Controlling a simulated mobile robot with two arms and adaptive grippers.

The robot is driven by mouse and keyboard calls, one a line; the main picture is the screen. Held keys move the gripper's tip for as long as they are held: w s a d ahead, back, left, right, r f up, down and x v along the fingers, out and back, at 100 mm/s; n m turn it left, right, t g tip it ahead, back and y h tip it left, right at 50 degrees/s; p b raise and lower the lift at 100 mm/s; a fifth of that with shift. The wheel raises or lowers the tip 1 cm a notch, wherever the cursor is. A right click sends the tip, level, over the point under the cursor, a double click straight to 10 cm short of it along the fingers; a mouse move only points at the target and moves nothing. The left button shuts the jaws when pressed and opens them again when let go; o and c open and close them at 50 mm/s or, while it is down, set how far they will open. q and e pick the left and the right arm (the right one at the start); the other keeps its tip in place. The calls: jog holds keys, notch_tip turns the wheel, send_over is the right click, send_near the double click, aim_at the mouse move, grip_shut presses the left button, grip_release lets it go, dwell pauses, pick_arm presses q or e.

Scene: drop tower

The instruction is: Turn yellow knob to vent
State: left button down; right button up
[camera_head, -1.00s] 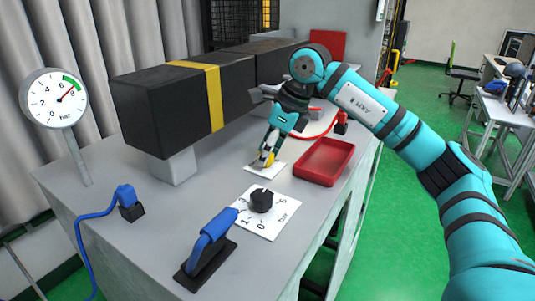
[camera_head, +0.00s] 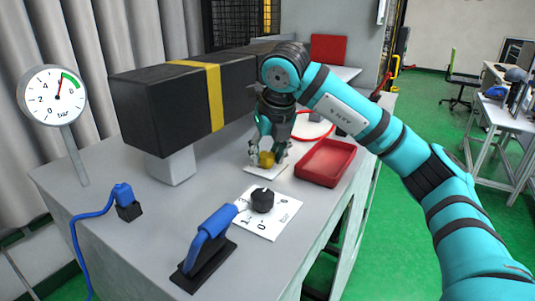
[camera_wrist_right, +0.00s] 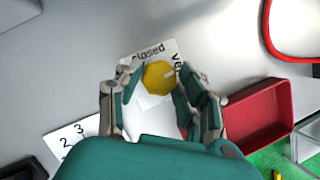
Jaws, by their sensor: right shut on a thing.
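The yellow knob (camera_head: 266,159) sits on a white plate (camera_head: 254,171) on the grey bench top. My right gripper (camera_head: 267,158) is over it from above, its fingers shut on the knob's sides. In the right wrist view the knob (camera_wrist_right: 158,77) lies between the fingertips of the gripper (camera_wrist_right: 160,84). The plate there (camera_wrist_right: 153,50) reads "closed" and a partly hidden word starting with "ve". A pale mark on the knob points towards that second word. The round gauge (camera_head: 53,95) has its red needle pointing nearly straight up, between 4 and 6. My left gripper is not in view.
A black knob (camera_head: 262,200) on a numbered plate stands in front. A blue-handled lever (camera_head: 209,240) and a blue plug (camera_head: 124,196) are nearer and left. A red tray (camera_head: 324,162) lies to the right. A black beam with a yellow band (camera_head: 190,100) is behind left.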

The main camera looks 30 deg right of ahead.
jog(key=shift+m, duration=0.6)
jog(key=shift+m+h, duration=0.3)
jog(key=o, duration=1.1)
jog(key=shift+r, duration=0.1)
jog(key=v, duration=1.1)
jog(key=shift+r, duration=0.4)
jog(key=shift+s+a, duration=0.1)
jog(key=shift+s, duration=0.05)
